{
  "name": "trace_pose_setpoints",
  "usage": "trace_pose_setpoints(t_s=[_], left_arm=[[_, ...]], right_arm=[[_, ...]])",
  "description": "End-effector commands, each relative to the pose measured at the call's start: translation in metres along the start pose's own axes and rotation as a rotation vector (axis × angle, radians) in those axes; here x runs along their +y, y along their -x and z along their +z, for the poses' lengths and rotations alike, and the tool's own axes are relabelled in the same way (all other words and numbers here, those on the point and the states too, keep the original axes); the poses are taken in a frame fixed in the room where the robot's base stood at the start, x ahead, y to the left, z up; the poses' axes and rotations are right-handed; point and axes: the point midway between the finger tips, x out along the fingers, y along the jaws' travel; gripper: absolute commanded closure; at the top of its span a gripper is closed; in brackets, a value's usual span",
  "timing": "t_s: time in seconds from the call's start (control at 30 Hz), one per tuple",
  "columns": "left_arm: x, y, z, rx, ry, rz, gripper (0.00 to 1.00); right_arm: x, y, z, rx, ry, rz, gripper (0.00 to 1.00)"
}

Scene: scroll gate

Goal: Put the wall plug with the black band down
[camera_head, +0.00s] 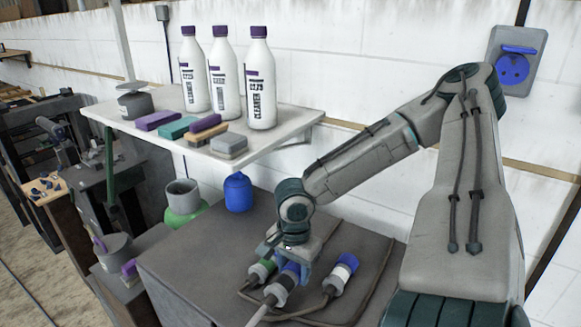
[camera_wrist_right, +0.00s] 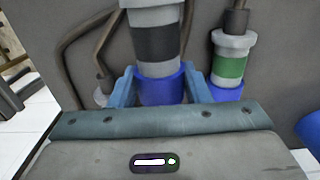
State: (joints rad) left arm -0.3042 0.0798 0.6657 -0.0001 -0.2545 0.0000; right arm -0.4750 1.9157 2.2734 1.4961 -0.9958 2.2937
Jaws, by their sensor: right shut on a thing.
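The wall plug with the black band (camera_head: 279,289) is grey with a blue end and a grey cable. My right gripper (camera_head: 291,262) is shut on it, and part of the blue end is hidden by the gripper. In the right wrist view the black-banded plug (camera_wrist_right: 156,42) stands between the two blue fingers (camera_wrist_right: 160,90), gripped at its blue end. I cannot tell whether it touches the dark table top (camera_head: 190,262). My left gripper is not in view.
A green-banded plug (camera_head: 261,271) is close beside it, also in the wrist view (camera_wrist_right: 230,66). A white-banded plug (camera_head: 342,272) lies to the right. Cables curve around them. A shelf (camera_head: 290,117) with bottles is behind; a blue wall socket (camera_head: 513,68) is upper right. The table's left part is clear.

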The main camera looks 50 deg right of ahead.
Motion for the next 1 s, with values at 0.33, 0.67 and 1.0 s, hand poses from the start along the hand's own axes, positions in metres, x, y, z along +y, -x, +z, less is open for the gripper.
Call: trace_pose_setpoints(t_s=[0.33, 0.67, 1.0], left_arm=[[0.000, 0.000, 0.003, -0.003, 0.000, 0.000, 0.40], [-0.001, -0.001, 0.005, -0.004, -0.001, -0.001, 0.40], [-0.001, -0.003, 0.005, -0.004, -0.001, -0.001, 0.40]], right_arm=[[-0.015, -0.007, -0.011, 0.001, 0.001, 0.001, 1.00], [-0.015, -0.036, -0.011, 0.000, 0.002, 0.001, 1.00], [-0.015, -0.039, -0.011, -0.001, 0.002, -0.001, 1.00]])
